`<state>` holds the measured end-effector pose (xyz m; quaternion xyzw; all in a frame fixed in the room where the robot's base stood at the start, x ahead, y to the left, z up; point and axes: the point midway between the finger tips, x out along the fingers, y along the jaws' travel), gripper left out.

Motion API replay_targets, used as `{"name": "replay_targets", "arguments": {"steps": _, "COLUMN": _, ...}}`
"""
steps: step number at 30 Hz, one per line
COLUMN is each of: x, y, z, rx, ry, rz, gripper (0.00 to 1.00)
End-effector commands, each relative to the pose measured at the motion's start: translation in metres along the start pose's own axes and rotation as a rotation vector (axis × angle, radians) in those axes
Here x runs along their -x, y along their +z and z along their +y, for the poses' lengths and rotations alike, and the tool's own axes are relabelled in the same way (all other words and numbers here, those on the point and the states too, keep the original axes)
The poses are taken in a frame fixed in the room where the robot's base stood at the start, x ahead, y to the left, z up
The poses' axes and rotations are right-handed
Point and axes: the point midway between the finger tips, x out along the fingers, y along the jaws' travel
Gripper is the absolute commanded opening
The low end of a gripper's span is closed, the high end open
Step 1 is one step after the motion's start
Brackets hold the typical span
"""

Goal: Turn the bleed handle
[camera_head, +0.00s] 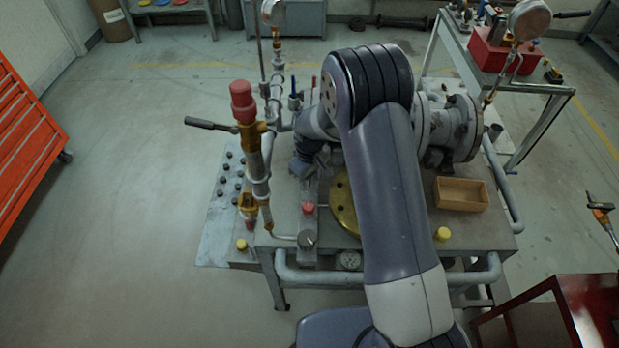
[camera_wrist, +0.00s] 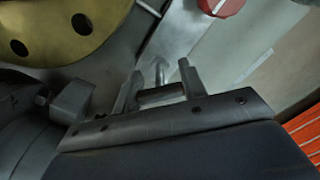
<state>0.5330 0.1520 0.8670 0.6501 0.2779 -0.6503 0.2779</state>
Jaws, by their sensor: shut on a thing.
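In the wrist view, my gripper (camera_wrist: 159,80) has its two grey fingers on either side of a short dark cylindrical bar (camera_wrist: 162,96), which appears to be the bleed handle. A thin metal stem (camera_wrist: 160,68) shows just past the bar, between the fingertips. The gripper is shut on this piece. The bar's far end and its joint to the fitting are partly hidden. In the head view, my arm bends over the bench and its dark wrist end shows beside the pipework; the fingers and handle cannot be made out there.
A brass flange (camera_wrist: 62,30) lies close to the gripper; it also shows in the head view (camera_head: 342,203). A red knob (camera_wrist: 222,6) is near the fingertips. A tall pipe with a red cap (camera_head: 242,98) stands left on the bench. A wooden box (camera_head: 461,194) sits right.

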Motion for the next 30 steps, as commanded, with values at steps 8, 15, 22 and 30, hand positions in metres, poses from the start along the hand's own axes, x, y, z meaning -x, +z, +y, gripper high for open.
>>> {"name": "replay_targets", "arguments": {"steps": 8, "x": -0.0008, "y": -0.0002, "z": 0.0001, "rx": -0.024, "ry": 0.0, "rz": 0.001, "gripper": 0.17}}
{"name": "replay_targets", "arguments": {"steps": 15, "x": -0.0027, "y": -0.0004, "z": 0.0002, "rx": -0.143, "ry": 0.001, "rz": 0.002, "gripper": 0.17}}
{"name": "replay_targets", "arguments": {"steps": 22, "x": -0.0031, "y": -0.0005, "z": 0.0002, "rx": -0.337, "ry": 0.001, "rz": 0.002, "gripper": 0.17}}
{"name": "replay_targets", "arguments": {"steps": 30, "x": -0.0019, "y": -0.0006, "z": 0.0003, "rx": -0.571, "ry": 0.001, "rz": 0.002, "gripper": 0.17}}
